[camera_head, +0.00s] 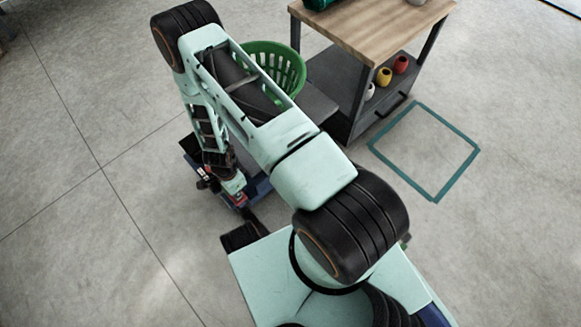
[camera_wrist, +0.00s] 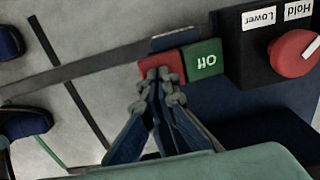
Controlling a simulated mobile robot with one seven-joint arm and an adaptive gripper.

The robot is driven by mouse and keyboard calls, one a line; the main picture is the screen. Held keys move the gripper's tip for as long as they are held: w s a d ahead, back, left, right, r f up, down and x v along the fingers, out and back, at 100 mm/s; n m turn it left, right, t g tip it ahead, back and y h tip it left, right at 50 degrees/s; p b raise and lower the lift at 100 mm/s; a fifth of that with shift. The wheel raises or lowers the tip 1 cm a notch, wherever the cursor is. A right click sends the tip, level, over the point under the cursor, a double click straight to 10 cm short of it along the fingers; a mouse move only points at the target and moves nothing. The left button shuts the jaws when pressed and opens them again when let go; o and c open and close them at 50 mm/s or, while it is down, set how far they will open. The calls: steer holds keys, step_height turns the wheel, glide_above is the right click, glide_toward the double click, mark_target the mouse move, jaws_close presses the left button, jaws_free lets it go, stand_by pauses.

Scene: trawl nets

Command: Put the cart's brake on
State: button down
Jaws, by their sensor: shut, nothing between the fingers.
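The cart is mostly hidden behind my arm in the head view; a blue part of it (camera_head: 262,187) shows beside my wrist. In the wrist view a brake rocker shows a red half (camera_wrist: 172,64) and a green half (camera_wrist: 203,60) marked "Off", which reads upside down. My gripper (camera_wrist: 160,76) is shut and empty, with its fingertips over the lower edge of the red half. I cannot tell whether they press on it. Any label on the red half is hidden. In the head view my gripper (camera_head: 240,198) is small and low by the cart.
A black box with a red knob (camera_wrist: 295,52) and "Hold" and "Lower" labels is right of the rocker. Dark wheels (camera_wrist: 22,124) are at left. A green basket (camera_head: 285,66) and a wood-topped workbench (camera_head: 375,25) stand behind. A teal floor square (camera_head: 433,198) is empty.

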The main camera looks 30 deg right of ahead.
steer(key=shift+f, duration=0.35)
steer(key=shift+r+p, duration=2.5)
steer(key=shift+r, duration=1.1)
steer(key=shift+f, duration=0.1)
